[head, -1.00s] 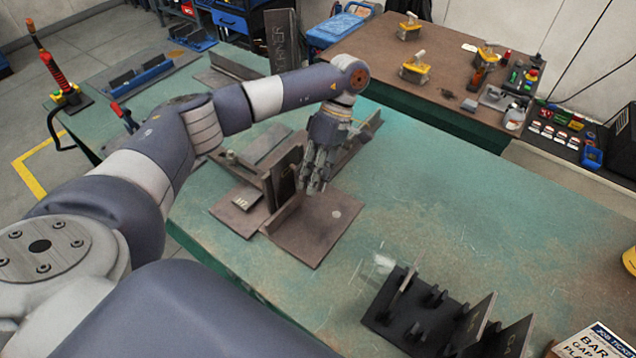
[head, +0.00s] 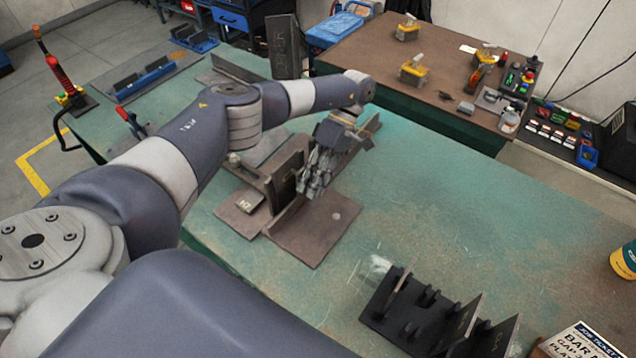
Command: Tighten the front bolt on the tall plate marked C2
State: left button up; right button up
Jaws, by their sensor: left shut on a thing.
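A tall dark plate (head: 285,178) stands upright on a flat brown base plate (head: 315,236) on the green table. A small mark on its face is too small to read. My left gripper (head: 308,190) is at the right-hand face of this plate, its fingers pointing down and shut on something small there. It appears to be a bolt, but the fingers hide it, and I cannot tell how far in it sits. My right gripper is not in view.
A small marked block (head: 243,203) lies left of the tall plate. A dark rack with upright plates (head: 425,312) stands at the front right. The green table (head: 450,210) is clear between. A brown bench (head: 380,65) with yellow tools is behind.

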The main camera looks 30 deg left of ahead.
pick_arm(q)
jog(key=shift+r, duration=0.1)
jog(key=o, duration=0.6)
jog(key=shift+w, duration=0.1)
jog(key=shift+o, duration=0.2)
jog(key=shift+p+v, duration=0.5)
jog(key=shift+v, duration=1.95)
jog(key=shift+c, duration=0.2)
